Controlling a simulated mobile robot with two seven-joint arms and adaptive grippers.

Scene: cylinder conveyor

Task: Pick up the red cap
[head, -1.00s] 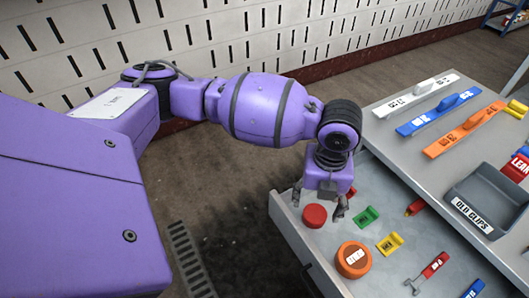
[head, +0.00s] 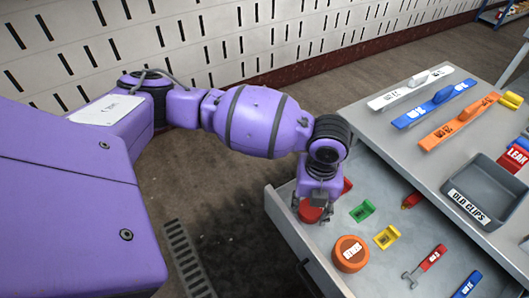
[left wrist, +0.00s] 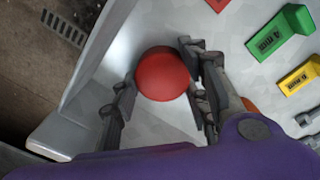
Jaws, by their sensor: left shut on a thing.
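The red cap (head: 311,213) is round and sits in the open drawer's near left corner, under my left gripper (head: 312,207). In the left wrist view the red cap (left wrist: 162,76) is between the two dark fingers of my left gripper (left wrist: 160,72), which is shut on it. The gripper and wrist hide part of the cap in the head view. I cannot tell whether the cap touches the drawer floor. My right gripper is not in view.
The drawer (head: 328,240) also holds an orange round piece (head: 351,254), a green clip (head: 362,210), a yellow clip (head: 387,236), a red-handled tool (head: 432,258) and another red piece (head: 347,185). A grey bin (head: 482,187) and handled bars stand on the cabinet top.

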